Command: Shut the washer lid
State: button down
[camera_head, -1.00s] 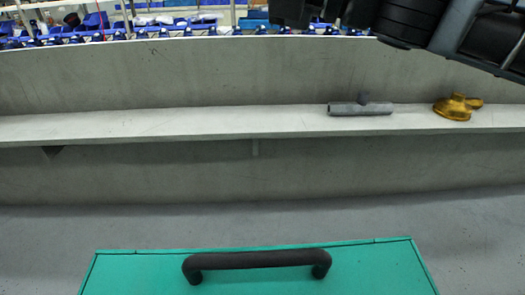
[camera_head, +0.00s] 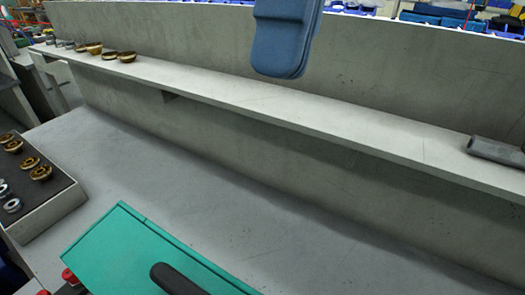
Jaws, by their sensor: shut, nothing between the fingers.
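The washer lid (camera_head: 140,250) is a teal panel at the bottom of the head view, cut off by the lower edge. Its black bar handle (camera_head: 178,282) shows only in part. I see the lid from above, and its front side and any gap beneath it are out of view. A blue rounded part, probably of my arm, hangs in at the top middle, well apart from the lid. I make out no fingertips in this view.
A dark-topped tray (camera_head: 64,203) with several brass and steel rings stands at left. A long ledge (camera_head: 240,98) bears several brass parts (camera_head: 95,50) at its far left and a grey pipe piece (camera_head: 495,151) at right. Red parts (camera_head: 69,277) show beside the lid's left corner.

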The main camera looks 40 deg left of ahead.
jog(key=p, duration=0.1)
send_near(224, 273)
notch_tip(224, 273, down, 4)
jog(key=shift+s+d+p, duration=0.15)
jog(key=shift+s+p, duration=0.45)
jog(key=shift+s, duration=0.5)
jog(key=shift+s+d+f, duration=0.1)
jog(key=shift+s+d, duration=0.05)
jog(key=shift+s, duration=0.6)
